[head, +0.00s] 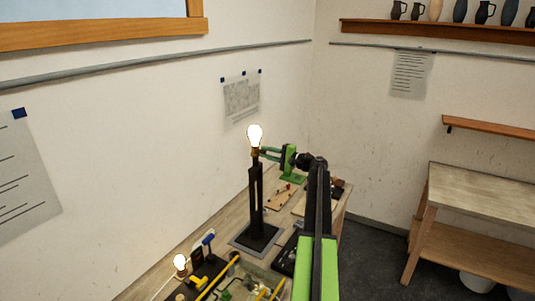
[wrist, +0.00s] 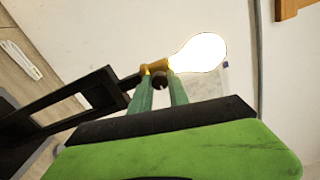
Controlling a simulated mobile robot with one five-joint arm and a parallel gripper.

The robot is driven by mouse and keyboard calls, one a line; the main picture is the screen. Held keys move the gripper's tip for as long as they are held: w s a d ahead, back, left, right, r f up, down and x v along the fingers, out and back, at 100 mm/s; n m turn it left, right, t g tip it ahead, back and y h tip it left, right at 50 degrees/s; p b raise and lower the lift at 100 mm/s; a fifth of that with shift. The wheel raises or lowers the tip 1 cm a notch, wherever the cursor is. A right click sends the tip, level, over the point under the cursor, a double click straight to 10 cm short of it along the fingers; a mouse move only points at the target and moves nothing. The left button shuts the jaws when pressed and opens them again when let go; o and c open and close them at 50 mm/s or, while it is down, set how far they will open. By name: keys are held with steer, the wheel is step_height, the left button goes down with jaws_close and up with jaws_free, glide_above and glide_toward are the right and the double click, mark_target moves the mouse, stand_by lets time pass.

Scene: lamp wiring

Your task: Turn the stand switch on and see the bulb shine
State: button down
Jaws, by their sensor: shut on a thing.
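The bulb (head: 254,135) shines bright white on top of the black lamp stand (head: 256,205); it also glows in the wrist view (wrist: 200,53). The bulb sits in a brass socket (wrist: 155,67). A small dark knob, the stand switch (wrist: 160,79), shows at the socket's side. My gripper (head: 263,151) reaches the socket from the right. In the wrist view its two green fingers (wrist: 160,88) are shut on the switch, one on each side. The exact contact is small and partly hidden. The stand is upright in the head view.
A second, smaller lit bulb (head: 180,262) stands at the front left of the bench, near a blue-handled tool (head: 208,239) and yellow-handled items. A wooden board (head: 281,197) lies behind the stand. The wall is close on the left; open floor (head: 375,250) lies right.

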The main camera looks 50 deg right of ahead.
stand_by(0.4)
steer(key=c, duration=1.3)
jaws_free()
steer(key=shift+o, duration=0.2)
steer(key=v, duration=1.7)
steer(key=shift+s, duration=0.25)
steer(key=shift+f, duration=0.1)
